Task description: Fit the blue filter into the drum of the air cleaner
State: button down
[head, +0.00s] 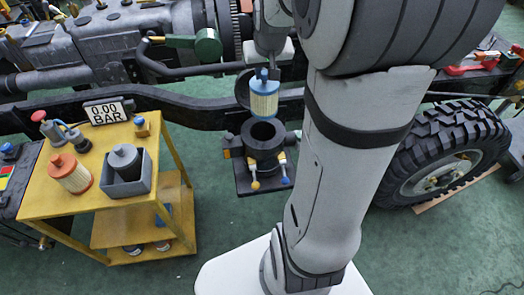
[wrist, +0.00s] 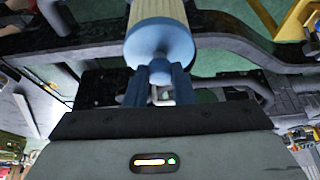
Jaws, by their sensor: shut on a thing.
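The blue filter (head: 264,99) has a cream pleated body and a blue top cap. It hangs upright above the air cleaner's drum (head: 263,138), apart from it. The drum is a dark open cylinder on a bracket, with clips at its front. My gripper (head: 262,74) is shut on the knob of the filter's blue cap. In the wrist view the blue cap (wrist: 160,50) is large, with the gripper's blue fingers (wrist: 150,85) around its knob. The drum is not clearly visible in the wrist view.
A yellow cart (head: 185,204) stands at the left. A dark chassis rail (head: 200,102) runs behind the drum. A large tyre (head: 445,150) is at the right.

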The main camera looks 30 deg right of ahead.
aim_at(263, 79)
jog(key=b+x, duration=0.2)
jog(key=x, duration=0.2)
jog(key=shift+s+a+f+b, duration=0.15)
jog(key=shift+s+a+b, duration=0.1)
jog(key=shift+b, duration=0.15)
notch_tip(263, 79, down, 18)
jog(key=b, duration=0.2)
jog(key=shift+r+b, duration=0.2)
jog(key=shift+b, duration=0.2)
jog(key=shift+f, duration=0.2)
jog(key=c, duration=1.2)
grip_release()
jog(key=shift+c, duration=0.2)
jog(key=shift+r, duration=0.15)
